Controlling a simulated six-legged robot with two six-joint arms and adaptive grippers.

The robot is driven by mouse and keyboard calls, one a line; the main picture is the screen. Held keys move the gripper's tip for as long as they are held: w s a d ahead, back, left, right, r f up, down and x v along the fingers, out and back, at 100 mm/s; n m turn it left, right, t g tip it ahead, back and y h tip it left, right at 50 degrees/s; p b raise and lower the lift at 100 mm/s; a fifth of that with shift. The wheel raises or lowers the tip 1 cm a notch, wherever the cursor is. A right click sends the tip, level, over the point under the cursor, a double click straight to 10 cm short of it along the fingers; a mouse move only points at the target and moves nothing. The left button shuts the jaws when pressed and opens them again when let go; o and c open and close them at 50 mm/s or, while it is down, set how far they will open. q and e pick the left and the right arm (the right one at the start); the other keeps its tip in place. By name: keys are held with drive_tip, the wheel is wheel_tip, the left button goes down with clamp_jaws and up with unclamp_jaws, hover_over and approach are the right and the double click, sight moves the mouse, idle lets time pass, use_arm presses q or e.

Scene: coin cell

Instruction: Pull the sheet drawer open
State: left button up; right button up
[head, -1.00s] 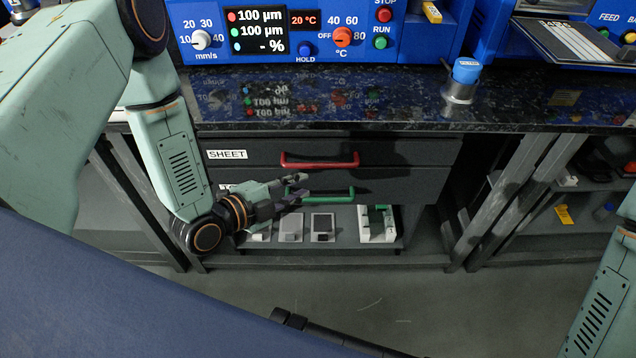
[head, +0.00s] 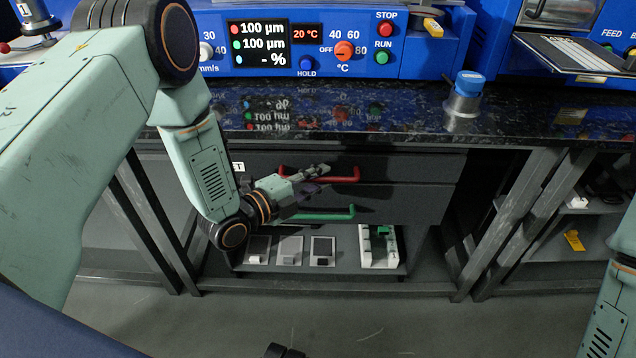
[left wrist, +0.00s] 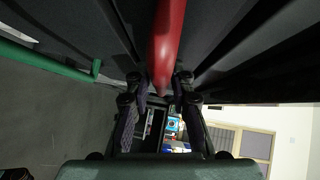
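The sheet drawer (head: 410,167) is the upper dark drawer under the counter, and it looks shut. Its red handle (head: 345,179) runs across the front. My arm covers most of its white label. My left gripper (head: 322,172) is at the left half of the red handle. In the left wrist view, the red handle (left wrist: 166,45) lies in line with the gap between the fingertips of my left gripper (left wrist: 160,82). The fingers are apart, with gaps beside the bar, and do not appear clamped on it. My right gripper is out of view.
A lower drawer with a green handle (head: 325,216) sits just below. An open shelf (head: 340,272) under it holds several small items. The dark counter (head: 400,125) overhangs the drawers and carries a blue-capped container (head: 465,95).

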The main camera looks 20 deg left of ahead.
use_arm(q)
drive_tip(key=shift+r, duration=0.1)
drive_tip(key=shift+c, duration=0.3)
drive_tip(key=shift+d, duration=0.1)
clamp_jaws()
